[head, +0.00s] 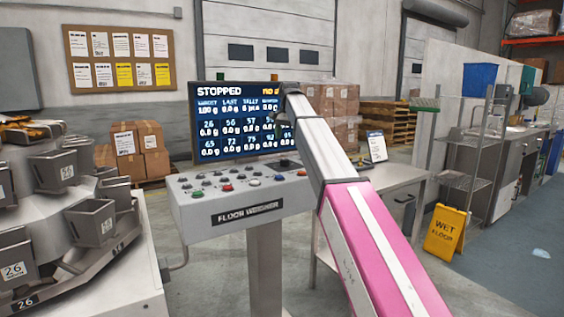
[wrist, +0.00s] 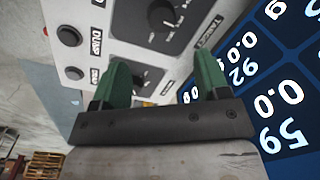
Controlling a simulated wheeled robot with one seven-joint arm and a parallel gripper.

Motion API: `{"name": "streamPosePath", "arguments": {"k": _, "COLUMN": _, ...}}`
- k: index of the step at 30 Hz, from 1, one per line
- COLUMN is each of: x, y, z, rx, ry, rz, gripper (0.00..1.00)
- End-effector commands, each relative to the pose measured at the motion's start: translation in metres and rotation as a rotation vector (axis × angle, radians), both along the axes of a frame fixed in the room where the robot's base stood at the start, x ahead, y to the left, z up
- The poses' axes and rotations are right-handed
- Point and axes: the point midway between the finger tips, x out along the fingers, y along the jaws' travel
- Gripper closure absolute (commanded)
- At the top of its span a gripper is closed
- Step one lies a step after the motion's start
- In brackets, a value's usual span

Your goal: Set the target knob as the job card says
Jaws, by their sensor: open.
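The floor weigher's control panel (head: 243,205) carries several buttons and knobs. In the wrist view a large black knob with a white pointer line (wrist: 163,14) sits on a dark dial plate; its label is upside down and hard to read, perhaps TARGET. A second black knob (wrist: 140,78) shows beyond the fingers, partly hidden. My gripper (wrist: 162,80) is open, its two green fingers apart with nothing held between them. In the head view my arm hides most of it and part of the panel. A small card on a stand (head: 376,146) has print too small to read.
The screen (head: 225,140) above the panel reads STOPPED and stands close to my gripper. A multihead weigher (head: 75,200) is at left. A grey table (head: 395,182) is behind my arm. A yellow wet-floor sign (head: 445,232) stands at right, near open floor.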

Motion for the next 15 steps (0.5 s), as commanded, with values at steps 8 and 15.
{"name": "streamPosePath", "arguments": {"k": 8, "x": -0.001, "y": 0.003, "z": -0.027, "rx": -0.002, "ry": 0.001, "rz": 0.002, "gripper": 0.31}}
{"name": "streamPosePath", "arguments": {"k": 15, "x": -0.001, "y": 0.005, "z": -0.070, "rx": -0.002, "ry": 0.002, "rz": 0.002, "gripper": 0.31}}
